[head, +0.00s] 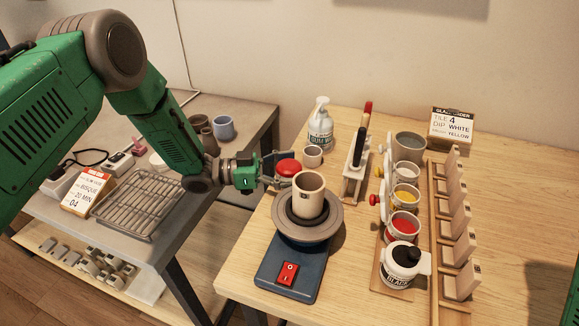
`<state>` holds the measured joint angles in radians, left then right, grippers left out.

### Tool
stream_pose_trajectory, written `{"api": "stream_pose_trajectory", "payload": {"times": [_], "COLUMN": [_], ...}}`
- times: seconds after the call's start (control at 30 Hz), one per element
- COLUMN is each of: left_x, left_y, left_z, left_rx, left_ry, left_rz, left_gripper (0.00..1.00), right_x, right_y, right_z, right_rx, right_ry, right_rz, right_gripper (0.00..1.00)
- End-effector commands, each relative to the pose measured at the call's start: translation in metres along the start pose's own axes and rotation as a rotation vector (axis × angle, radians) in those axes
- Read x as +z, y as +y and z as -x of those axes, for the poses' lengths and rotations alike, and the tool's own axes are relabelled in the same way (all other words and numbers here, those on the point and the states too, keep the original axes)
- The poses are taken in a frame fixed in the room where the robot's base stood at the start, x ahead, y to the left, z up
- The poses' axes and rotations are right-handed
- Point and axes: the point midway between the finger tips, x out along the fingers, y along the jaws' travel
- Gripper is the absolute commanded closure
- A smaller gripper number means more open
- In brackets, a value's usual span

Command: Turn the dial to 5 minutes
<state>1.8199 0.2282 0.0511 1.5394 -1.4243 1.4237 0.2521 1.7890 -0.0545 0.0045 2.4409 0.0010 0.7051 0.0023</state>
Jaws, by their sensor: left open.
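No dial with readable minute marks shows. A red round knob-like top (288,167) sits just behind the pottery wheel, and I cannot tell whether it is the dial. My left gripper (274,170) reaches in from the left with its fingers apart, right at the left side of this red top. I cannot tell whether they touch it. A small white device with a red part (119,163) stands on the grey table at the left, too small to read. My right gripper is not in view.
A pottery wheel (285,270) with a beige cup (308,195) stands close to my left gripper. A pump bottle (320,125), a tool holder (354,185) and several glaze pots stand further right. A wire rack (137,203) and a card (88,191) are on the left table.

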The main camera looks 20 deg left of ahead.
Motion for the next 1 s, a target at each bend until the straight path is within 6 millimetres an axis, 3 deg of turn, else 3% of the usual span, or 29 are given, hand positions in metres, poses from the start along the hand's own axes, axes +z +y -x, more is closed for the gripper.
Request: {"api": "stream_pose_trajectory", "payload": {"times": [0.2, 0.33, 0.37, 0.8, 1.0], "left_x": [0.0001, 0.0000, 0.0000, -0.0007, -0.0002], "left_y": [0.0000, -0.0001, -0.0001, 0.0002, -0.0003], "left_z": [-0.0002, 0.0000, 0.0000, 0.0001, -0.0001], "left_rx": [0.000, 0.000, 0.000, -0.166, -0.162], "left_ry": [0.000, 0.000, 0.000, 0.000, 0.001], "left_rz": [0.000, 0.000, 0.000, 0.000, -0.001], "left_gripper": [0.30, 0.76, 0.78, 0.78, 0.78], "right_x": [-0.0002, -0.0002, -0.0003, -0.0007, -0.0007], "right_y": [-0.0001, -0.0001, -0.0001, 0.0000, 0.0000], "right_z": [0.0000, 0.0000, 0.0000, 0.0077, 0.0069], "right_rx": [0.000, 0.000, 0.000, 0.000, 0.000], "right_ry": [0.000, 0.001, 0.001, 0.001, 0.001], "right_rz": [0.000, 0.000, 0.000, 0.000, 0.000], "right_gripper": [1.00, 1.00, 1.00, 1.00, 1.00]}}
